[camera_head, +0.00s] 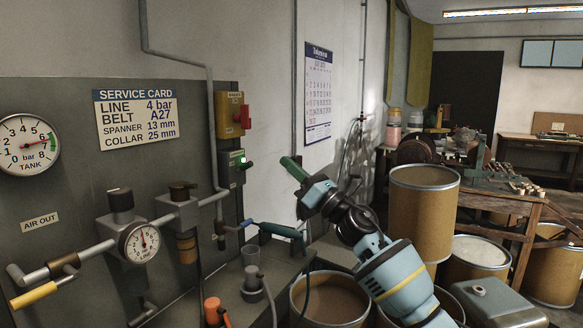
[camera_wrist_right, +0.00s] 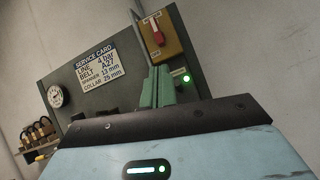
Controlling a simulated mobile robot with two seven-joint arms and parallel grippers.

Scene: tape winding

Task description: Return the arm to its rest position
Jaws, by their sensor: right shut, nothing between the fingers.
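My right arm comes up from the lower right of the head view. Its gripper (camera_head: 288,163) points up and left, with its green fingers shut together and nothing between them. The fingertips are a little right of the green push button (camera_head: 246,164) on the wall panel, apart from it in the picture. In the right wrist view, the shut gripper (camera_wrist_right: 157,80) points toward the panel, and the lit green lamp (camera_wrist_right: 186,78) shows just right of the fingers. My left gripper is not in view.
The grey panel (camera_head: 60,185) carries a tank gauge (camera_head: 25,144), a small gauge (camera_head: 139,244), pipes, a service card (camera_head: 136,119) and a red-yellow switch (camera_head: 231,115). Drums (camera_head: 424,205) stand around my forearm. A wooden workbench (camera_head: 505,206) stands behind at right.

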